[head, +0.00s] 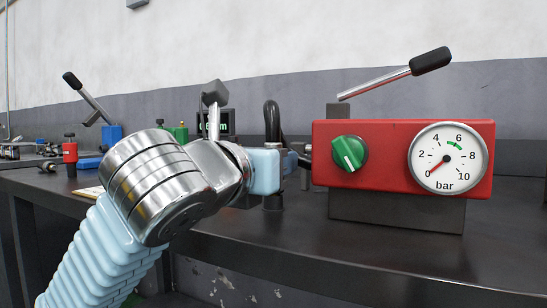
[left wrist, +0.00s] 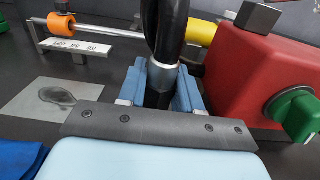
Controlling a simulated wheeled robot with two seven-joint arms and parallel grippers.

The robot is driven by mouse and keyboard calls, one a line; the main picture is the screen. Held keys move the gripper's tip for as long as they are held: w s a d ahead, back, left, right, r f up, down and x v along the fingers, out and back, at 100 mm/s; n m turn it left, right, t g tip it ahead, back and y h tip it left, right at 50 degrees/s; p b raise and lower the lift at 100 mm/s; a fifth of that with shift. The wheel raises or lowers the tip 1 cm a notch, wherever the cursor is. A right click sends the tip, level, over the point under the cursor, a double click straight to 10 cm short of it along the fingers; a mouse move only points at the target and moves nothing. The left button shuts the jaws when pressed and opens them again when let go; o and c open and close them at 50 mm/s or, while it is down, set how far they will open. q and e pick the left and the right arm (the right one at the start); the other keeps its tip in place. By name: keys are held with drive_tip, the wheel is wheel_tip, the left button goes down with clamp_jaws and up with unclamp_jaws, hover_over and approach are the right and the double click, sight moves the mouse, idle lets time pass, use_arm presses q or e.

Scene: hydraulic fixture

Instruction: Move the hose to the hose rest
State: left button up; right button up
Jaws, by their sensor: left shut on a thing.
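The black hose (head: 273,118) rises in a tight loop just left of the red gauge box in the head view. In the left wrist view the hose (left wrist: 168,32) runs up from a silver metal collar. My left gripper (head: 268,171) is shut around the hose. In the left wrist view its blue fingers (left wrist: 160,90) stand on both sides of the hose's dark end, just below the collar. Whether the hose end touches the bench is hidden. I cannot pick out the hose rest with certainty. My right gripper is not in view.
A red box (head: 390,150) with a green knob, a gauge at 0 bar and a lever stands close right of my gripper. A grey plate with a dark stain (left wrist: 58,97), a scale strip (left wrist: 80,47) and a yellow cylinder (left wrist: 202,32) are nearby. The front right bench is clear.

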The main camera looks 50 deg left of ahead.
use_arm(q)
drive_tip(key=shift+f, duration=0.2)
idle(0.7)
drive_tip(key=o, duration=1.1)
drive_tip(key=shift+s, duration=0.1)
drive_tip(key=p+v, duration=0.2)
drive_tip(key=v, duration=1.1)
drive_tip(key=shift+s+d, duration=0.2)
drive_tip(key=shift+s, duration=0.1)
